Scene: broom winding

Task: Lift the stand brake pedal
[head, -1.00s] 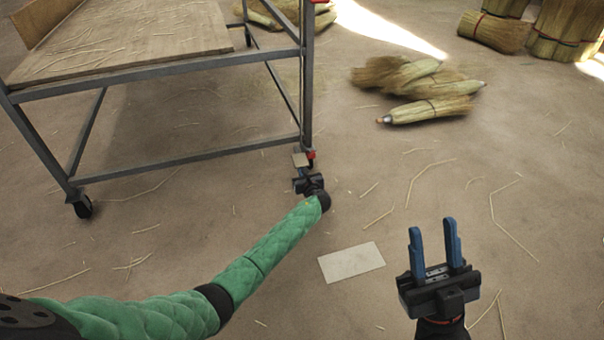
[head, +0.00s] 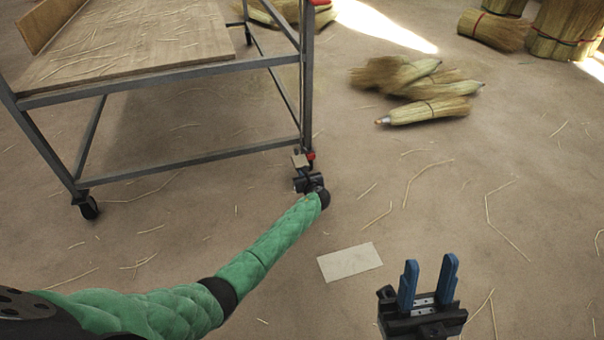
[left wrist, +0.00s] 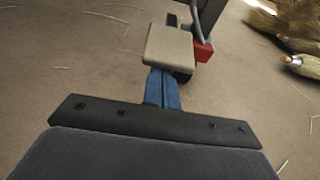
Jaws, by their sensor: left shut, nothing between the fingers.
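The stand (head: 160,85) is a grey metal frame on casters. At its near right leg is a red part (head: 310,156) with a pale flat plate (head: 299,160) beside it, which looks like the brake pedal. In the left wrist view the plate (left wrist: 168,47) is next to the red part (left wrist: 203,51). My left gripper (head: 303,174) is at the plate, its blue fingers (left wrist: 162,80) shut and empty. Their tips are hidden beneath the plate; I cannot tell whether they touch it. My right gripper (head: 430,262) is open and empty above the floor at lower right.
The near left caster (head: 88,207) stands on the floor. Straw bundles (head: 425,110) lie to the right of the stand, and more bundles (head: 495,30) are at the back right. A pale flat rectangle (head: 350,262) lies on the floor between my arms. Loose straws are scattered around.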

